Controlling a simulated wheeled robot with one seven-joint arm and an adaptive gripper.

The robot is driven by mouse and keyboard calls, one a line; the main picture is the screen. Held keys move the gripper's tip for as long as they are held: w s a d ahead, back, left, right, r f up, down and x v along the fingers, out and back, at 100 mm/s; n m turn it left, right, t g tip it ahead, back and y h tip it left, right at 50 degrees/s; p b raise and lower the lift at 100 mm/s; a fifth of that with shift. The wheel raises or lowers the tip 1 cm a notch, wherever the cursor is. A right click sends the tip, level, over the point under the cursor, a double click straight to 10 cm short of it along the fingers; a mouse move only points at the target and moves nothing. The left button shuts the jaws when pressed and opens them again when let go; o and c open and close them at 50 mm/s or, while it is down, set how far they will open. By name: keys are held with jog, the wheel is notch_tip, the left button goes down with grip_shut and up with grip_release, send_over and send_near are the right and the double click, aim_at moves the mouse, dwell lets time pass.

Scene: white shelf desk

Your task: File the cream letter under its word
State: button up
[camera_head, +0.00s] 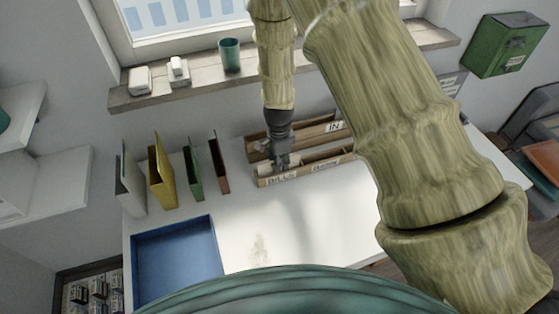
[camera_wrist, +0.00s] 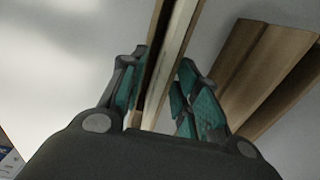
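My gripper (camera_head: 279,164) points down at the left end of the front wooden slot holder (camera_head: 318,169), whose front carries the word BILLS and a second label too small to read. In the wrist view, my gripper's fingers (camera_wrist: 164,60) are spread apart, one on each side of a wooden slot. A pale cream strip (camera_wrist: 176,58) runs along this slot between the fingers. I cannot tell whether it is the cream letter's edge or part of the holder. A small pale patch (camera_head: 264,169) shows beside the fingers in the head view. No letter is clearly visible elsewhere.
A second wooden holder (camera_head: 322,128), labelled IN, stands behind. Several upright folders, including a yellow one (camera_head: 161,172) and a green one (camera_head: 192,170), stand left. A blue tray (camera_head: 205,222) lies at the front left. The white desk (camera_head: 300,225) is clear in the middle.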

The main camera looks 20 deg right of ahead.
jog(key=shift+r, duration=0.1)
notch_tip(320, 180, up, 12)
dwell(0.8)
dwell(0.5)
